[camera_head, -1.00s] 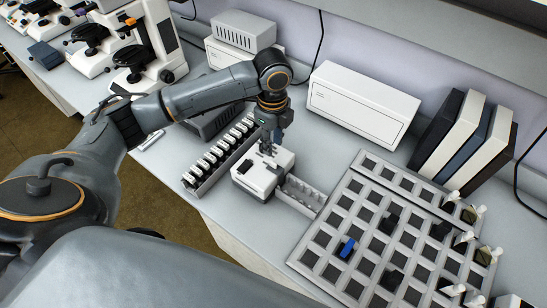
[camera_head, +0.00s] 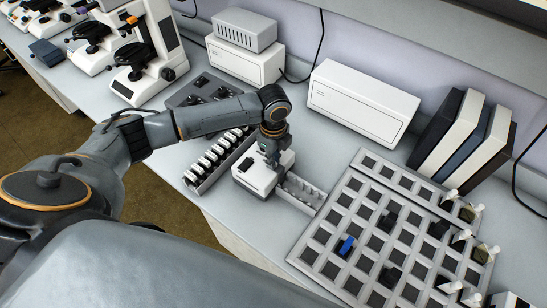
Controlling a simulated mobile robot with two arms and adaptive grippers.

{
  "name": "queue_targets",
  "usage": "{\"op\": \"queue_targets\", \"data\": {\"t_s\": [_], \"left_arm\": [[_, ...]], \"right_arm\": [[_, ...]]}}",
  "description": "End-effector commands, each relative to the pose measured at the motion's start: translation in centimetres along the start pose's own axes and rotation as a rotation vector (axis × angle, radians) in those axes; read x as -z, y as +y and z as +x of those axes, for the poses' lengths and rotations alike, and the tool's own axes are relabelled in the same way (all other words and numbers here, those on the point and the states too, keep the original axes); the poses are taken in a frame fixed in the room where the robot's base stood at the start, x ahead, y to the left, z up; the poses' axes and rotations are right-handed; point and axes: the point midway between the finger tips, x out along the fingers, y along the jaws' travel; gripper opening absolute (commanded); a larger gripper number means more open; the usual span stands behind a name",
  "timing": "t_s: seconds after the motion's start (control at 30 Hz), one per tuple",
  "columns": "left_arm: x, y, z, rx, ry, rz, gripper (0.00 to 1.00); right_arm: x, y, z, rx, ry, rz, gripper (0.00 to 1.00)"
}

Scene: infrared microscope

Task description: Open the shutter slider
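A small white box-shaped unit (camera_head: 256,178) with a dark front stands on the bench, and a grey slotted slider (camera_head: 302,193) sticks out from its right side. I take this slotted part for the shutter slider, but the view does not make it certain. My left gripper (camera_head: 273,164) points down at the top of the white unit, close to it or touching. Its fingers are small and dark here, so I cannot tell whether they are open or shut. My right gripper is not in view.
A rack of dark and white pieces (camera_head: 214,160) stands left of the unit. A grey grid tray (camera_head: 325,229) with a blue piece (camera_head: 346,246) lies to the right. A white box (camera_head: 362,104), binders (camera_head: 470,138) and microscopes (camera_head: 146,56) stand behind and left.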

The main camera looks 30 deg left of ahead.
Motion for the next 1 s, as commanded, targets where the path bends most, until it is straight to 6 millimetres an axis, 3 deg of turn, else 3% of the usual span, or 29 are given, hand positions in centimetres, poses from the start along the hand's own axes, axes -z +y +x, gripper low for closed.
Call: {"op": "queue_targets", "data": {"t_s": [0.3,0.6,0.93,1.0], "left_arm": [[0.0,-0.1,0.0,0.001,0.0,0.0,0.0],[0.0,-3.8,0.0,0.002,0.001,-0.002,0.0],[-0.1,-4.3,-0.2,0.006,0.0,-0.002,0.0],[-0.1,-4.3,-0.2,0.007,0.0,-0.002,0.19]], "right_arm": [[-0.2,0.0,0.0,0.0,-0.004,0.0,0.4],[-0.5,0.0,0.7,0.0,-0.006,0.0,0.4],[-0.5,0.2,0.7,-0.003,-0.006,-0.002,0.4],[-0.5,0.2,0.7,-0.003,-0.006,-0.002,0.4]]}}
